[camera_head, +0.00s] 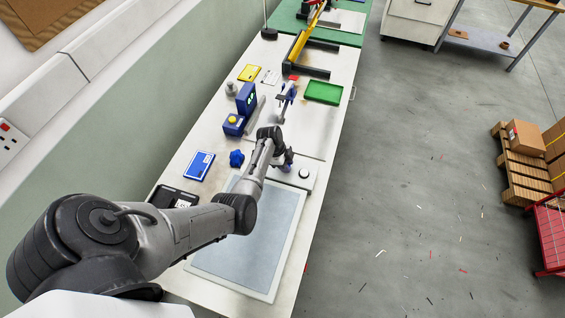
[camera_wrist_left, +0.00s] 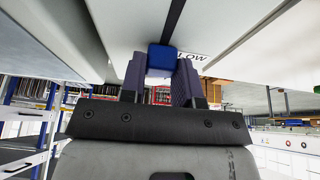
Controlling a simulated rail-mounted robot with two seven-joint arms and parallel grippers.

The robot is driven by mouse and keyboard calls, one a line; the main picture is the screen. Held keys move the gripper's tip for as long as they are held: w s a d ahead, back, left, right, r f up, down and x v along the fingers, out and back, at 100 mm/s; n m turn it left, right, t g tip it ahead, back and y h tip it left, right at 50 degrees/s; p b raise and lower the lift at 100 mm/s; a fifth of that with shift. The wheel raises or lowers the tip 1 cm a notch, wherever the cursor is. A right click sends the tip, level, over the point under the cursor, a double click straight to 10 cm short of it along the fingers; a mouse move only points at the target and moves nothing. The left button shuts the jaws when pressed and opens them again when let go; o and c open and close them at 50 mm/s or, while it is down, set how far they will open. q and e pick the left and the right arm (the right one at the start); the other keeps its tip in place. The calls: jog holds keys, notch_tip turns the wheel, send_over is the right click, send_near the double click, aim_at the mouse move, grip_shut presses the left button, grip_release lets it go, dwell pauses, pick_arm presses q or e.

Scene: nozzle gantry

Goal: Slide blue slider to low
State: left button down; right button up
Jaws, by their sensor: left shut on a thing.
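The blue slider (camera_wrist_left: 161,57) sits between the two fingers of my left gripper (camera_wrist_left: 160,82) in the left wrist view, and the gripper is shut on it. A dark slot (camera_wrist_left: 174,20) runs on from the slider toward the top of that view, over a pale panel. The LOW label (camera_wrist_left: 193,57) is just to the right of the slider, its left end partly covered. My right gripper is not in view.
A blue star-shaped knob (camera_head: 237,158), a blue card (camera_head: 199,165) and a blue box with a yellow button (camera_head: 233,123) lie left of the arm. A green tray (camera_head: 324,92) stands farther back. A grey mat (camera_head: 250,240) covers the near bench.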

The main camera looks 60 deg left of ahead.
pick_arm(q)
jog(key=shift+w, duration=0.1)
jog(key=c, duration=1.3)
grip_release()
jog(key=shift+d, duration=0.1)
jog(key=o, duration=0.4)
jog(key=shift+w+d, duration=0.1)
jog(key=shift+c, duration=0.2)
jog(key=shift+o, duration=0.5)
jog(key=v, duration=1.4)
jog(key=shift+f, duration=0.15)
